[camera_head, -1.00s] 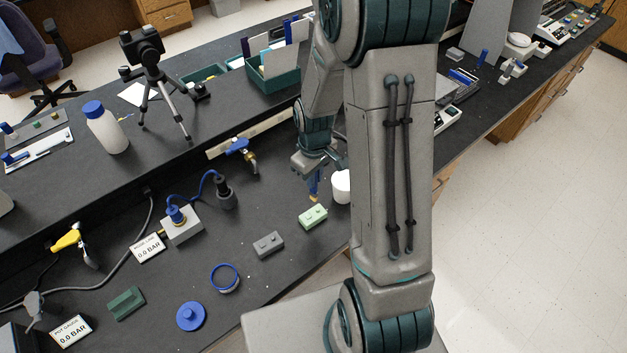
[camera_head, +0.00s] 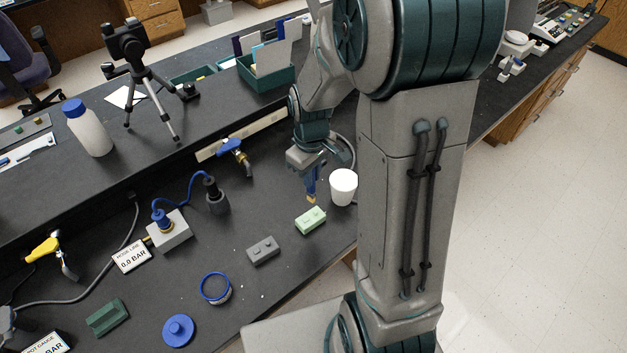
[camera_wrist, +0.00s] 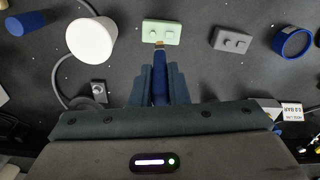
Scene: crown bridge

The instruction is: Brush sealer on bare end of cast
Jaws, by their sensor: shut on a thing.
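My gripper (camera_head: 308,172) is shut on a blue brush with a tan tip (camera_head: 311,199), which points down. In the wrist view the brush (camera_wrist: 159,88) stands upright between the fingers, its tip overlapping the near edge of a light green block with two bumps (camera_wrist: 161,32). That block (camera_head: 310,221) lies on the bench; I cannot tell whether the tip touches it. A similar grey block (camera_head: 263,250) lies to its left. I cannot tell which block is the cast. A blue-rimmed open jar (camera_head: 216,288) stands further left; its contents are unclear.
A white cup (camera_head: 343,187) stands close right of my gripper. A blue lid (camera_head: 178,331) and dark green block (camera_head: 107,318) lie at front left. A hose and a blue-handled valve (camera_head: 232,147) sit behind. Bench between the small blocks is clear.

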